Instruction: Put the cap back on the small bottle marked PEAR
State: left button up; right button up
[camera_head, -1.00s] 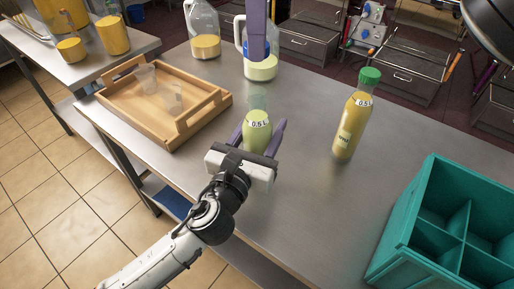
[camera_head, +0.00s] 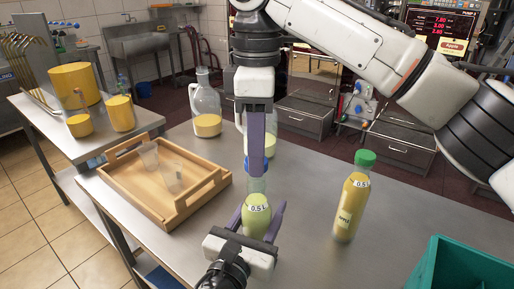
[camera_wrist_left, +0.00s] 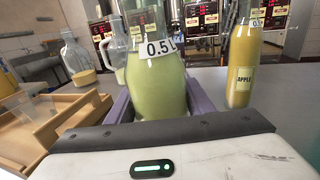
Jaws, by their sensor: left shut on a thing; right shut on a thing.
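The small bottle (camera_head: 256,219) holds pale green liquid and has a 0.5 L tag. It stands upright between the purple fingers of my left gripper (camera_head: 262,220), which is shut on it; it also fills the middle of the left wrist view (camera_wrist_left: 155,85). No PEAR marking is readable. My right gripper (camera_head: 257,172) points straight down, its fingertips at the bottle's neck. Whether the cap touches the neck I cannot tell.
A yellow bottle with green cap (camera_head: 352,204), marked APPLE in the left wrist view (camera_wrist_left: 243,65), stands to the right. A wooden tray (camera_head: 190,208) with clear cups is at left. A teal crate (camera_head: 470,262) is at lower right. Jugs (camera_head: 206,122) stand behind.

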jog(key=shift+f, duration=0.85)
jog(key=shift+f, duration=0.55)
